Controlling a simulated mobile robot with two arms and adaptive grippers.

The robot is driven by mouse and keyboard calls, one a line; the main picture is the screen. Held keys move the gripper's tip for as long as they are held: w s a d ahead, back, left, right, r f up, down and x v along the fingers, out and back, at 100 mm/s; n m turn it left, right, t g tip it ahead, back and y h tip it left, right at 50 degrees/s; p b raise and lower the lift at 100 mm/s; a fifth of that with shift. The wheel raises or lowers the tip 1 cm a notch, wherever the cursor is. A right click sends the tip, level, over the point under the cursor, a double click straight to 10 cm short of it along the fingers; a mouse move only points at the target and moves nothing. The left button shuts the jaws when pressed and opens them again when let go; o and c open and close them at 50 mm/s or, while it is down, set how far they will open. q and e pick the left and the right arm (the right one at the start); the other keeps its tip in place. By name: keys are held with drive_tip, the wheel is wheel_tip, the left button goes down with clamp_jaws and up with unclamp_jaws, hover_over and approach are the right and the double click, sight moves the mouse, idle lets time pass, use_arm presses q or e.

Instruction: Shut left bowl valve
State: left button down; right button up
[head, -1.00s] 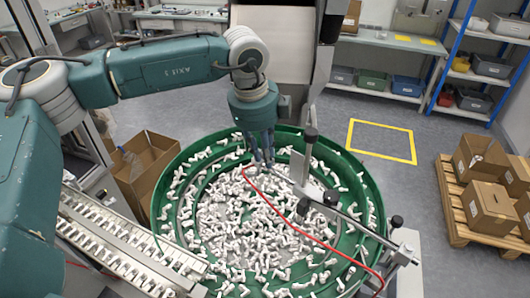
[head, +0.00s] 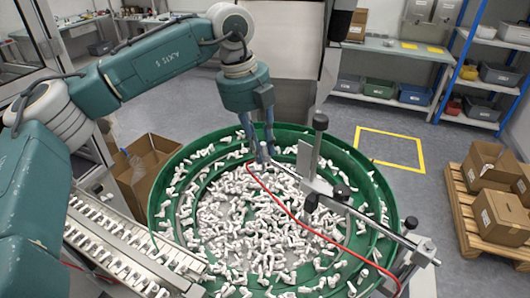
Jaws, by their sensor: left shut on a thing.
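The green bowl (head: 385,190) is full of small white parts (head: 255,225). My left gripper (head: 264,157) points down over the bowl's back inner part, with its fingers close together. My right gripper is not in view.
A metal bracket with a black-knobbed post (head: 319,122) stands just right of my left gripper. A rail (head: 130,255) runs at the bowl's left. A cardboard box (head: 148,165) stands behind it. A pallet (head: 475,225) with boxes is at the right.

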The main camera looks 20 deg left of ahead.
use_arm(q)
drive_tip(key=shift+w+a+r+m+g+p, duration=0.15)
drive_tip(key=shift+a+m+g+p, duration=0.3)
drive_tip(key=shift+m, duration=1.3)
drive_tip(key=shift+w+a+f+m+g+p, duration=0.15)
drive_tip(key=shift+a+m, duration=0.35)
drive_tip(key=shift+m, duration=1.2)
drive_tip(key=shift+w+a+r+m+g+p, duration=0.15)
drive_tip(key=shift+a+m+g+p, duration=0.25)
drive_tip(key=shift+m, duration=1.35)
drive_tip(key=shift+a, duration=0.15)
drive_tip(key=c, duration=1.6)
unclamp_jaws()
drive_tip(key=shift+o, duration=0.2)
wheel_tip(320, 180, up, 12)
drive_tip(key=a, duration=0.2)
drive_tip(key=shift+w, duration=0.45)
